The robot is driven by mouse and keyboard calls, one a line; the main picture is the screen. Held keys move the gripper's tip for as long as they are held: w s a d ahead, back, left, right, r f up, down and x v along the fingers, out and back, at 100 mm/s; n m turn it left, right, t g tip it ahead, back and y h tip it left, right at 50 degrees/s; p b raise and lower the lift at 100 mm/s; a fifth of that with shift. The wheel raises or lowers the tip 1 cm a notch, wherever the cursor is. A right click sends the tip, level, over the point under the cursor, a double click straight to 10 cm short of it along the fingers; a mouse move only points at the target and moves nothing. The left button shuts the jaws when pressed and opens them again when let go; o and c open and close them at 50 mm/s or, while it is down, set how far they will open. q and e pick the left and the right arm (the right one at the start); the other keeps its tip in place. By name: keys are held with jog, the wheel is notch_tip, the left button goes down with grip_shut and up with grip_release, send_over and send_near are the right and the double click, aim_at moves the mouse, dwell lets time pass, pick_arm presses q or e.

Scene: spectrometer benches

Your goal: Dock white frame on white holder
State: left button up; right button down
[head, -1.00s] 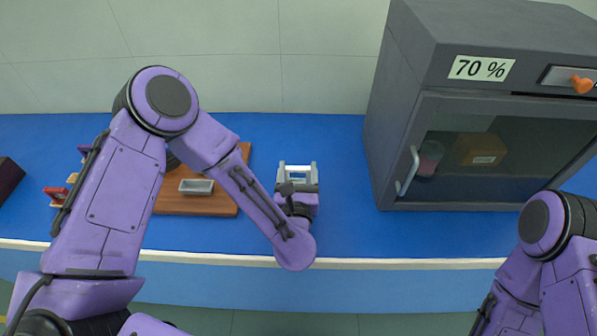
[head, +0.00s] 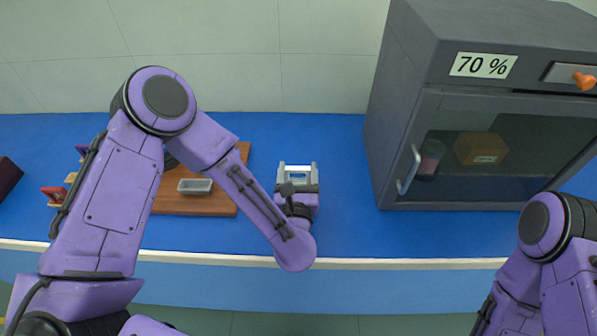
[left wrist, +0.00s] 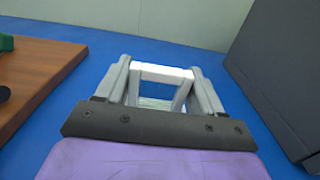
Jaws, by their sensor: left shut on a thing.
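My left gripper (head: 298,173) is over the blue bench, pointing toward the back wall, with its two pale grey fingers shut on the white frame (left wrist: 165,73). In the left wrist view, the frame's top bar and two side bars show between the fingers (left wrist: 163,88). A pale greenish patch shows through its opening. In the head view the frame is small and partly covered by the gripper. I cannot make out a white holder in either view. Only part of my right arm shows at the lower right; its gripper is out of view.
A wooden board (head: 222,204) with a small grey tray (head: 195,187) lies left of the gripper. A red piece (head: 53,193) and other coloured pieces sit farther left, partly behind my arm. A dark cabinet (head: 380,150) marked 70 % stands to the right. Blue bench (head: 345,225) between is clear.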

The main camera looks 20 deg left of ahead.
pick_arm(q)
jog(key=shift+f+b, duration=0.4)
jog(key=shift+f, duration=0.1)
jog(key=o, duration=0.8)
jog(key=shift+o, duration=0.2)
jog(key=shift+b+v, duration=1.2)
jog(key=shift+v, duration=2.7)
jog(key=shift+b+v, duration=0.45)
jog(key=shift+v, duration=1.15)
jog(key=shift+r, duration=0.1)
jog(key=shift+d, duration=0.1)
